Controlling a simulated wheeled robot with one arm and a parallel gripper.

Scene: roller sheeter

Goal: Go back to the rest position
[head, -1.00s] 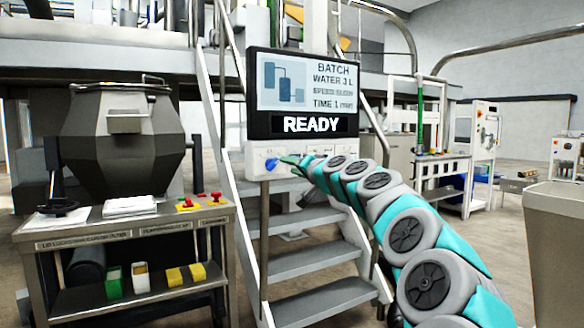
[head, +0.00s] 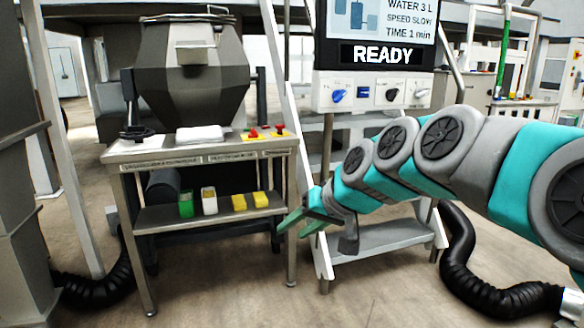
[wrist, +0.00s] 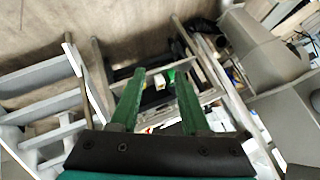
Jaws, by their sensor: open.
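My gripper (head: 291,223) is in the lower middle of the head view, at the end of my teal and grey arm. It is empty, in front of the steps and just right of the steel table's front right leg. In the wrist view, its two green fingers (wrist: 158,103) stand apart with nothing between them. The control panel (head: 372,92) with blue and black knobs hangs under a screen (head: 376,40) reading READY. My gripper is below the panel and apart from it.
A steel table (head: 207,152) at the left carries red and yellow switches; its lower shelf (head: 207,213) holds green, white and yellow items. A dark faceted vessel (head: 192,75) stands behind. Grey steps (head: 380,237) are behind my arm. A black hose (head: 480,275) lies at the lower right.

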